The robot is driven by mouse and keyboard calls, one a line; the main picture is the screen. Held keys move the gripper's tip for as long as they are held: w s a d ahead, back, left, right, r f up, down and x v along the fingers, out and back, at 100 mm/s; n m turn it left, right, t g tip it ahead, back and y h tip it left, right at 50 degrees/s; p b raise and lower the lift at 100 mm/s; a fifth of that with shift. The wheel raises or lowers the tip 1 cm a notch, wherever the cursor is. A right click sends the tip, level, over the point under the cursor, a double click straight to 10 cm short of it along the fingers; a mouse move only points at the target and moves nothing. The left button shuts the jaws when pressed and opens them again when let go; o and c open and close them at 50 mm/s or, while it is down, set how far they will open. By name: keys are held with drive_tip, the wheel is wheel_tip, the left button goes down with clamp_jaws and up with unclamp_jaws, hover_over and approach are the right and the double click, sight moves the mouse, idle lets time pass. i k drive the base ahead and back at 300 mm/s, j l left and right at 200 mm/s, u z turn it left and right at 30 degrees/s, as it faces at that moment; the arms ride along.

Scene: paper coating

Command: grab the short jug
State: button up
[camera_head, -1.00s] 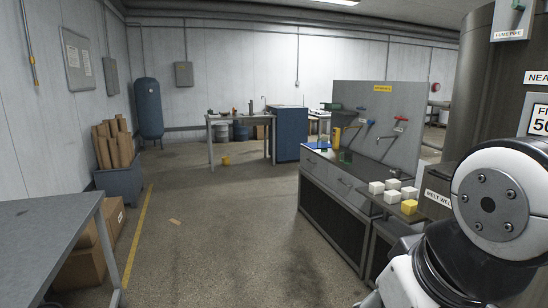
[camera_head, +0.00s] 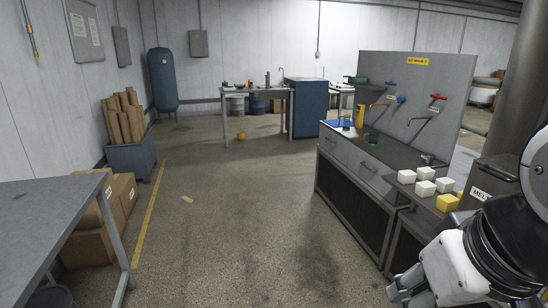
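No jug can be made out for certain as the short one. On the grey bench (camera_head: 400,158) at the right stand a yellow upright object (camera_head: 362,116) and a small green see-through vessel (camera_head: 371,140), both too small to identify surely. Small items, too far off to name, stand on the far table (camera_head: 258,90). My white arm reaches in at the bottom right. Its end, my gripper (camera_head: 408,285), shows only partly near the bottom edge, well in front of and below the bench top. Its fingers are not clear.
White and yellow blocks (camera_head: 425,174) sit on the bench's near end. A grey table (camera_head: 60,212) stands at the left, with cardboard boxes (camera_head: 92,240) beside it. A blue cabinet (camera_head: 305,107) is at the back.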

sight(374, 135)
drive_tip(key=i+z, duration=0.15)
drive_tip(key=i, duration=1.85)
drive_tip(key=i+z, duration=0.15)
drive_tip(key=i, duration=0.3)
drive_tip(key=i+j+z, duration=0.15)
drive_tip(key=i, duration=0.25)
drive_tip(key=i+j+z, duration=0.2)
drive_tip(key=i, duration=0.25)
drive_tip(key=i+j+z, duration=0.15)
drive_tip(key=i, duration=0.25)
drive_tip(key=i+j+z, duration=0.6)
drive_tip(key=i+j, duration=0.05)
drive_tip(key=i, duration=0.05)
